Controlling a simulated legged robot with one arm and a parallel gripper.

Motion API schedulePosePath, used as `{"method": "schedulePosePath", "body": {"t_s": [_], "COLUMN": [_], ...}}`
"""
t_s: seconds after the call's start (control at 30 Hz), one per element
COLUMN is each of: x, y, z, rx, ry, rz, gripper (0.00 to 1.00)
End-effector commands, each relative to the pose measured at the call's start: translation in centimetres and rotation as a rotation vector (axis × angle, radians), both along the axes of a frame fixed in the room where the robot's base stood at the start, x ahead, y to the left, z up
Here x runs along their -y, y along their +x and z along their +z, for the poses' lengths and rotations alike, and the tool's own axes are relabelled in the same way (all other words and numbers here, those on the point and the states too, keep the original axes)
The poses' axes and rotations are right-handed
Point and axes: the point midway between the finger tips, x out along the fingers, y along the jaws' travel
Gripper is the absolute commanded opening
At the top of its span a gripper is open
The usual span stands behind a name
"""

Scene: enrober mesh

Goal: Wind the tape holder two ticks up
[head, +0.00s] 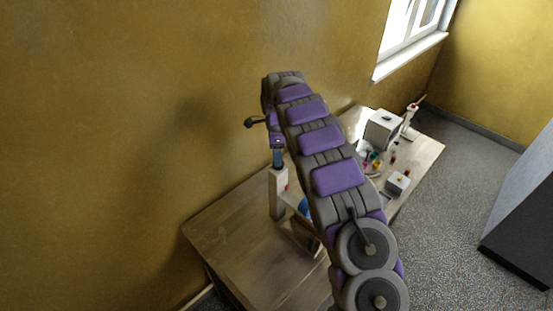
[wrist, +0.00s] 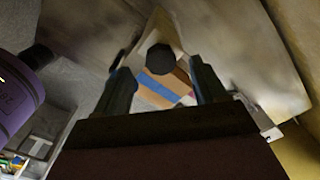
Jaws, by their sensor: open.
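My gripper (head: 278,163) points down at the top of a pale upright post (head: 278,196) on the wooden table. The post has a small red mark near its top. In the wrist view my gripper (wrist: 164,88) has its two dark fingers apart. A dark round knob (wrist: 160,58) shows between them, with a pale body around it. I cannot tell whether the fingers touch the knob. Behind it are blue, orange and brown bands. A blue piece (head: 304,207) shows beside the post, partly hidden by my arm. I cannot clearly make out the tape holder or any tick marks.
The wooden table (head: 235,240) stands along the yellow wall; its near left part is bare. At its far right are a grey-white box (head: 382,129), a smaller box (head: 397,183), another pale post (head: 409,120) and several small coloured items. A grey cabinet (head: 520,215) stands at right.

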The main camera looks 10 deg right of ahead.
Motion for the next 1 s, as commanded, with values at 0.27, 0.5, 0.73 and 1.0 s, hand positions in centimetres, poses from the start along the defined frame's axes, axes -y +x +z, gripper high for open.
{"method": "schedulePosePath", "body": {"t_s": [0.27, 0.5, 0.73, 1.0], "x": [0.4, 0.1, 0.0, 0.1], "y": [-0.1, 0.0, 0.0, 0.0], "z": [-3.5, -4.2, -4.1, -4.1], "rx": [-0.003, 0.001, 0.001, 0.002], "ry": [0.001, 0.0, 0.0, 0.0], "rz": [-0.001, -0.001, -0.001, -0.001], "gripper": [0.71, 0.71, 0.64, 0.39]}}
